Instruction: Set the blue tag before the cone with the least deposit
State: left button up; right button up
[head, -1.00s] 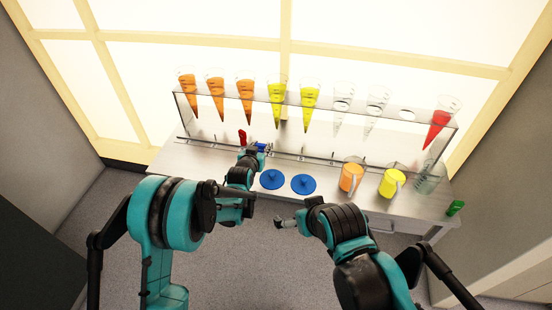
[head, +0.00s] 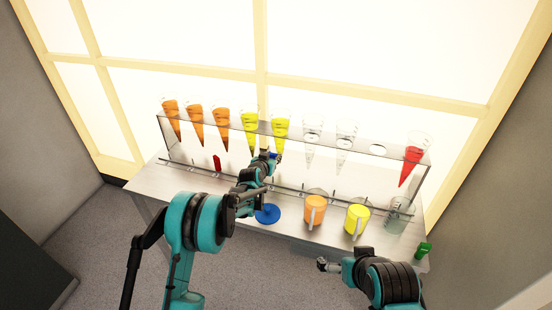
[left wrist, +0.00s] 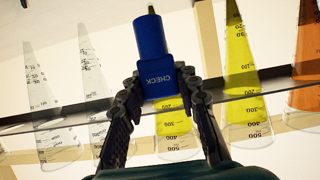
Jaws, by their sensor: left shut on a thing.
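My left gripper (head: 268,158) is shut on the blue tag (left wrist: 152,55), which bears the word CHECK. The tag (head: 275,155) also shows in the head view, near the rack's yellow cones. In the left wrist view the tag overlaps one yellow cone (left wrist: 178,130); another yellow cone (left wrist: 242,90) stands right of it. The head view shows orange cones (head: 196,118), yellow cones (head: 281,128), clear cones (head: 345,135) and a red cone (head: 412,160). Deposit levels are too small to compare. My right gripper (head: 326,266) is low at the front; its jaws are unclear.
The cones hang in a clear rack (head: 172,145) along the bench. A red tag (head: 217,162) stands at left, and a green tag (head: 423,250) lies at right.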

pick_arm(q)
jog(key=shift+f+b, duration=1)
jog(key=shift+f, duration=1.05)
jog(key=shift+b, duration=0.3)
jog(key=shift+f+b, duration=0.95)
jog(key=shift+f, duration=0.3)
jog(key=shift+f+b, duration=0.55)
jog(key=shift+f, duration=0.15)
jog(key=o, duration=1.1)
